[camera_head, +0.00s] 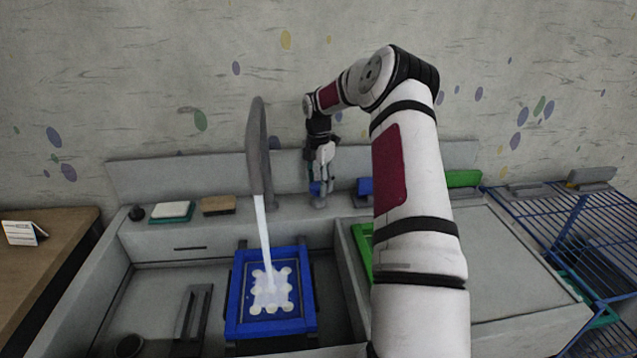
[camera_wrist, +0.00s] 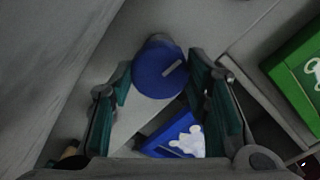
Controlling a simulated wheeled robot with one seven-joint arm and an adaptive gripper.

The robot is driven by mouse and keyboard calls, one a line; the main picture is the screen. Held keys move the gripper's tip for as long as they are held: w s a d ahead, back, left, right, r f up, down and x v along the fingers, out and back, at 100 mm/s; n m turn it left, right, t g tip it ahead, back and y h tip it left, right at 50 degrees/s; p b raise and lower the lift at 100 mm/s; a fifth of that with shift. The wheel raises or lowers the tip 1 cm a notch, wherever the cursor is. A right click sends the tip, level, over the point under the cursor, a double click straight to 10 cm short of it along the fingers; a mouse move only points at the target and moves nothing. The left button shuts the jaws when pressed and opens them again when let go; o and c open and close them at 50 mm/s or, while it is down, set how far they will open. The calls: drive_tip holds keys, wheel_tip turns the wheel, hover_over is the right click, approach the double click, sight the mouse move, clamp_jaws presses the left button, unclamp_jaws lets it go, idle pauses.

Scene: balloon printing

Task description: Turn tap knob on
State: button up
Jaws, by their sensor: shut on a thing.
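The tap (camera_head: 256,150) is a tall grey curved spout standing behind the sink, and a white stream of water (camera_head: 264,230) runs down from it. The blue tap knob (camera_wrist: 160,68) is round with a light mark on its face, and the mark lies aslant.
Water lands on a blue tray (camera_head: 236,318) with several pale round shapes, in the sink (camera_head: 155,292). A sponge (camera_head: 218,205) and soap-like block (camera_head: 171,211) lie on the back ledge. A blue wire rack (camera_head: 545,205) stands right.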

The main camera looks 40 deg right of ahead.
sight(318, 185)
drive_tip(key=shift+n, duration=0.7)
drive_tip(key=o, duration=1.2)
drive_tip(key=shift+r, duration=0.1)
wheel_tip(318, 185, up, 12)
drive_tip(key=shift+f, duration=0.1)
